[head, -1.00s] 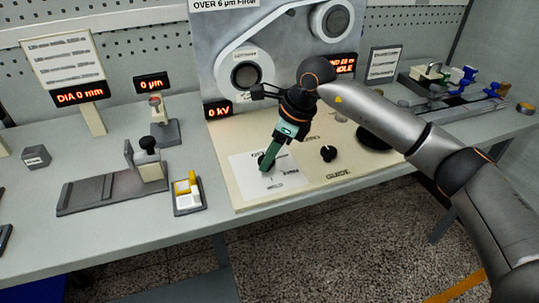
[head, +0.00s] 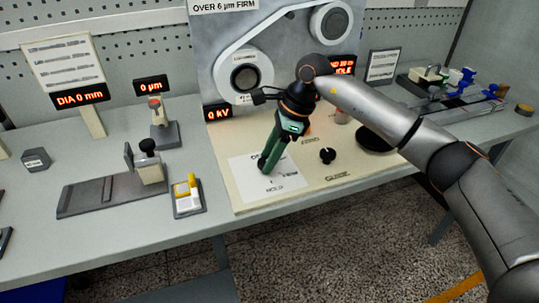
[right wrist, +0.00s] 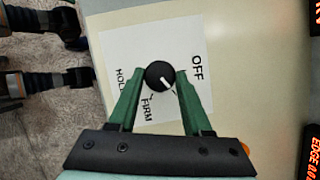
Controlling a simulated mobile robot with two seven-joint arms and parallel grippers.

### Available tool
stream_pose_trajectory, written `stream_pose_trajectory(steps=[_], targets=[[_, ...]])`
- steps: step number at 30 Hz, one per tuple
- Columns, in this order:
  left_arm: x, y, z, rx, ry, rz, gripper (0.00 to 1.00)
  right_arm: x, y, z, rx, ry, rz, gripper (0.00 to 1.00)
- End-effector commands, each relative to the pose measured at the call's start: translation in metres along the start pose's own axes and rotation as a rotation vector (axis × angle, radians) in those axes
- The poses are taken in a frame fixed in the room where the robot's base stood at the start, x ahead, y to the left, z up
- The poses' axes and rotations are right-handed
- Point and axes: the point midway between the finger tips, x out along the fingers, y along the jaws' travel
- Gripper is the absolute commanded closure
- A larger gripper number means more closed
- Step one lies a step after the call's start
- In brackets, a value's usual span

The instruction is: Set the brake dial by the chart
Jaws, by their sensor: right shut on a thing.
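The brake dial (right wrist: 161,75) is a round black knob with a white pointer line, on a white card (right wrist: 116,55) printed OFF, FIRM and HOLD. In the right wrist view the pointer slants toward the lower right, between the words OFF and FIRM. My right gripper (right wrist: 160,78) has its green fingers on both sides of the dial and is shut on it. In the head view my right gripper (head: 266,165) hides most of the dial. The chart sign (head: 222,6) at the top reads OVER 6 µm FIRM. My left gripper is not in view.
A black knob (head: 327,155) and the word GUIDE are on the cream panel right of the card. Displays read 0 µm (head: 151,86), DIA 0 mm (head: 80,96) and 0 kV (head: 218,112). A grey fixture (head: 112,191) stands left on the bench.

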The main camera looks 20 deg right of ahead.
Motion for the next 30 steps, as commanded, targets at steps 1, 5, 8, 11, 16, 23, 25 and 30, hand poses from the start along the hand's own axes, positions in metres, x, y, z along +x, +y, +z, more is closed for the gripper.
stream_pose_trajectory(steps=[1, 5, 8, 11, 16, 23, 25, 30], targets=[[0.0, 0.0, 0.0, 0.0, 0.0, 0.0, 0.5, -0.001, 0.0, 0.0, 0.0, 0.0, -0.002, 1.0], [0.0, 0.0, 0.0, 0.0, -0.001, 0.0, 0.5, -0.001, -0.001, 0.0, 0.0, 0.0, -0.003, 0.49], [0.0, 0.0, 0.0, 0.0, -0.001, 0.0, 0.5, -0.001, 0.0, 0.0, 0.001, 0.0, -0.002, 0.37], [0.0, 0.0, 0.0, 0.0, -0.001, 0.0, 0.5, 0.0, 0.0, 0.0, 0.001, 0.0, -0.002, 0.26], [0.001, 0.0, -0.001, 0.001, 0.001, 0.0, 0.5, 0.0, 0.0, 0.0, 0.001, 0.0, -0.001, 0.22], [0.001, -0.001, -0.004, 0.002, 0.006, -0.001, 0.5, -0.008, -0.001, 0.0, 0.002, -0.001, -0.003, 0.22], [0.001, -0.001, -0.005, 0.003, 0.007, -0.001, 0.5, -0.019, -0.001, 0.0, 0.002, 0.0, -0.005, 0.22], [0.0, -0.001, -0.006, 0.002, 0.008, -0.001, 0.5, -0.055, -0.001, 0.001, 0.002, -0.002, -0.007, 0.22]])
